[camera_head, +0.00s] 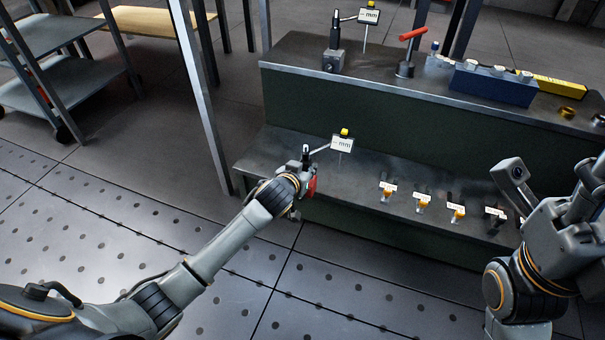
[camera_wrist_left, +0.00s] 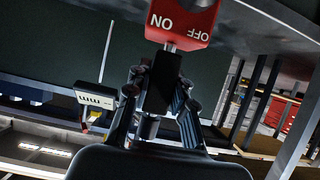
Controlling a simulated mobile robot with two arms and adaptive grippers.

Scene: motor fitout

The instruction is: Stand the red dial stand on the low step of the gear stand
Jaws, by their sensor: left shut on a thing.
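The red dial stand has a red block base (camera_head: 312,187), a dark post and a white "mm" dial (camera_head: 342,143) with a yellow top. My left gripper (camera_head: 296,185) is shut on it. In the left wrist view, the red base (camera_wrist_left: 183,24) shows ON and OFF, and the dial (camera_wrist_left: 95,98) hangs out to the left. The gear stand has a low step (camera_head: 362,180) and a high step (camera_head: 390,80). The base is at the front edge of the low step; I cannot tell whether it touches. My right arm (camera_head: 560,235) is at the right; its fingers are unclear.
Several small labelled orange and dark pieces (camera_head: 421,201) stand on the low step to the right. On the high step are another dial stand (camera_head: 334,62), a red-handled piece (camera_head: 405,68) and a blue block (camera_head: 492,84). The low step's left part looks clear. A post (camera_head: 200,100) rises at left.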

